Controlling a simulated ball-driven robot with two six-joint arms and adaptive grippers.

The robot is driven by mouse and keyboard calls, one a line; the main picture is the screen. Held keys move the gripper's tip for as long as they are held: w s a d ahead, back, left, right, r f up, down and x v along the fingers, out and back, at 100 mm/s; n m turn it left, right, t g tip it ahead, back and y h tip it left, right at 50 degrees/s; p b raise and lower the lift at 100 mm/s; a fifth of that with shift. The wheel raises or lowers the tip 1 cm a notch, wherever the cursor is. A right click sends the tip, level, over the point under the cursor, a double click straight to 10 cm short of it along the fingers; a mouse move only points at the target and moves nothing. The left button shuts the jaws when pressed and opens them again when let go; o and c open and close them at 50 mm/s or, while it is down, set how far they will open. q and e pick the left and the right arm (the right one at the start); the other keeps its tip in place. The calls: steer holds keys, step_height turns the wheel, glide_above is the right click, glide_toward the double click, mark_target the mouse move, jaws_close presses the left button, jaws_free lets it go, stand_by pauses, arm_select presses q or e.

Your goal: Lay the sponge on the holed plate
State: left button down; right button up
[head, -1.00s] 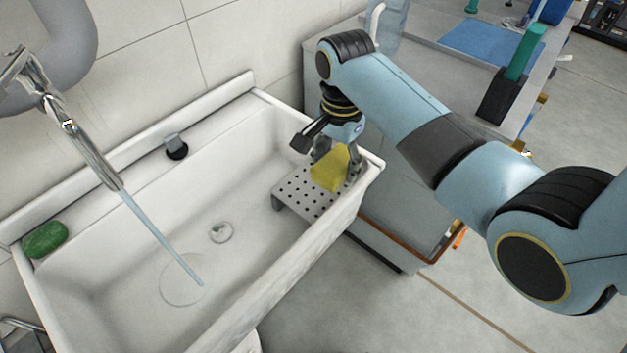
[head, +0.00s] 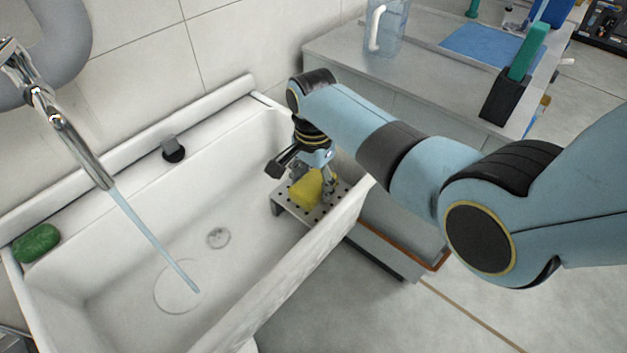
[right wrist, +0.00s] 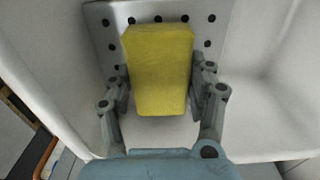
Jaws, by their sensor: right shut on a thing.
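The yellow sponge (head: 305,188) is between the fingers of my right gripper (head: 312,180), which is shut on it. The right wrist view also shows the sponge (right wrist: 160,68), with a finger on each side. The holed plate (head: 291,213) is a grey plate with dark holes at the right end of the sink. In the right wrist view the plate (right wrist: 105,40) lies behind the sponge. The sponge is over the plate; I cannot tell whether it touches it. My left gripper is not in view.
The white sink (head: 130,235) surrounds the plate, with its front wall close to my right gripper. Water runs from the tap (head: 75,135) at the left. A green object (head: 36,243) lies on the left rim. A counter (head: 400,75) stands behind my right arm.

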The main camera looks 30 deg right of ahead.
mark_target(313, 181)
steer(key=o, duration=1)
step_height(313, 181, up, 12)
steer(key=p, duration=0.2)
steer(key=shift+r+p, duration=0.15)
steer(key=shift+p, duration=0.15)
